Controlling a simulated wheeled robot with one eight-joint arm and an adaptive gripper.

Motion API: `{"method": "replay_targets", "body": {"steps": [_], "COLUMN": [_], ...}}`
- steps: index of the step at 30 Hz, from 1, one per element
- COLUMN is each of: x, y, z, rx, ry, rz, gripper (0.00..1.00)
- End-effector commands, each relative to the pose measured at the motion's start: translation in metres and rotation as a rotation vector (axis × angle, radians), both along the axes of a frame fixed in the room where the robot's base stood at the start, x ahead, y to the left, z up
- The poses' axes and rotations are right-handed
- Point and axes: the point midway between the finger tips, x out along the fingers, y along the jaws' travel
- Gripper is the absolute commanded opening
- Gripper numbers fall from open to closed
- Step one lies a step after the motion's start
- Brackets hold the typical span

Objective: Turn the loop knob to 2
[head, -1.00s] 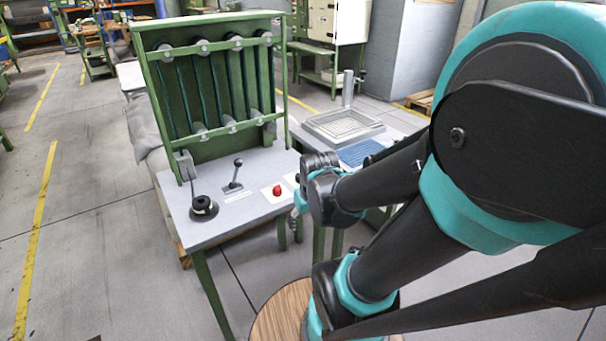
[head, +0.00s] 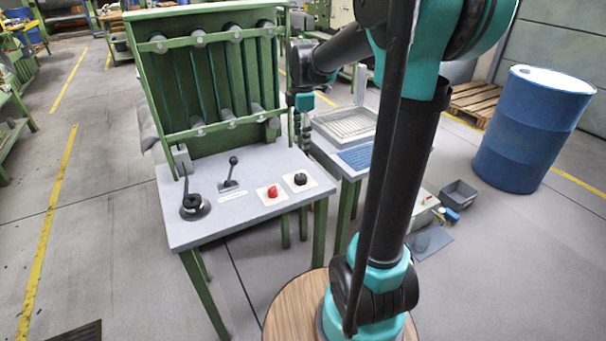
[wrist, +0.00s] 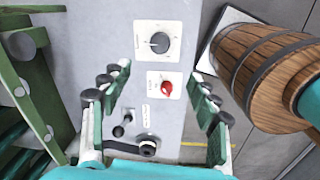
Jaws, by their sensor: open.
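The grey bench top carries a black round knob (head: 300,179) on a white plate and a red knob (head: 272,191) on another. The wrist view also shows the black knob (wrist: 159,42) and the red knob (wrist: 166,88). I cannot read any label or number, so I cannot tell which is the loop knob. My gripper (wrist: 161,76) is open and empty, its fingers spread to either side of the knobs' column in the wrist view. In the head view my gripper (head: 306,147) points down above the bench's right end, apart from the knobs.
A black lever (head: 231,172) and a larger round control with a handle (head: 195,206) stand further left on the bench. A green rack (head: 212,80) rises along its back. A second table with a wire tray (head: 345,125) is at right. A blue barrel (head: 530,130) stands far right.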

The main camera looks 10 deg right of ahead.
Motion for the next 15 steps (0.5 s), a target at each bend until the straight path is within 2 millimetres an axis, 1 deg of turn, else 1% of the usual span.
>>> {"method": "replay_targets", "body": {"steps": [15], "x": [0.006], "y": [0.001], "z": [-0.096], "rx": [0.0], "ry": [-0.001], "rz": [-0.003], "gripper": [0.61]}}
